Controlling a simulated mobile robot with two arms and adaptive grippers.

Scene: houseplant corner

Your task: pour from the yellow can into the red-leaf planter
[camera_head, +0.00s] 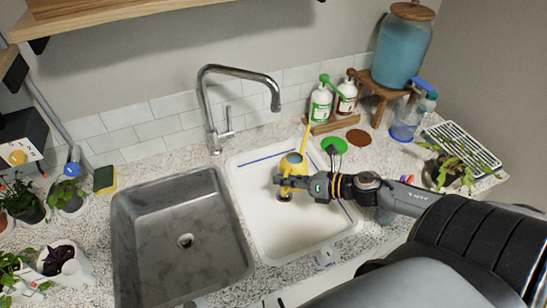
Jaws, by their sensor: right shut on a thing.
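The yellow can (292,164) is over the white right-hand sink basin (265,225), with its spout pointing up. My right gripper (284,186) reaches in from the right and is shut on the can, hiding part of it. Whether the can touches the basin is hard to tell. The red-leaf planter (70,272) is a white pot with dark red leaves (58,258) on the counter at the far left, well away from the can. My left gripper is not in view.
The grey sink (180,235) lies between the can and the planter. A tall faucet (212,110) arches behind the basins. Other potted plants crowd the left counter. Soap bottles (321,104), a spray bottle (403,122) and a drying rack (470,142) stand back right.

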